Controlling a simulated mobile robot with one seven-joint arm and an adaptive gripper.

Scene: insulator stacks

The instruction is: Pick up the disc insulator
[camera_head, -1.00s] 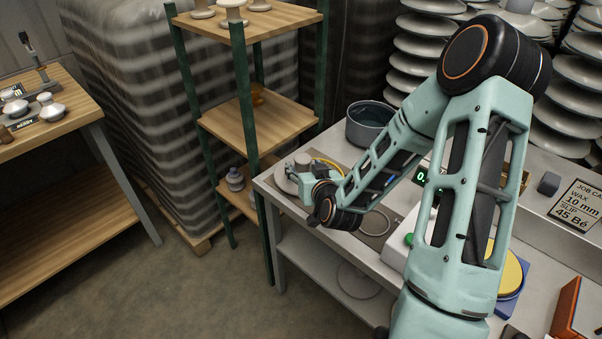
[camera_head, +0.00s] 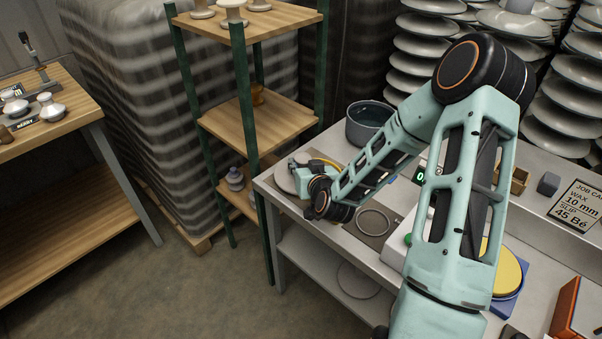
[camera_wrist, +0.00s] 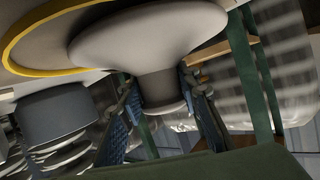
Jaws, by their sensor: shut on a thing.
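The disc insulator shows in the wrist view as a pale grey, wide disc (camera_wrist: 150,38) with a narrower stem. My gripper (camera_wrist: 162,118) has its two blue-padded fingers on either side of the stem and is shut on it. In the head view my gripper (camera_head: 300,174) is low at the left corner of the grey bench, with a pale disc (camera_head: 284,180) beside it. My arm hides part of this spot. I cannot tell whether the disc touches the surface beneath.
A yellow-rimmed round plate (camera_wrist: 30,45) lies close by. A dark pot (camera_head: 368,122) stands behind on the bench (camera_head: 350,225). A wooden shelf with green posts (camera_head: 255,120) rises close at the left. Stacked discs (camera_head: 565,100) stand at the back right.

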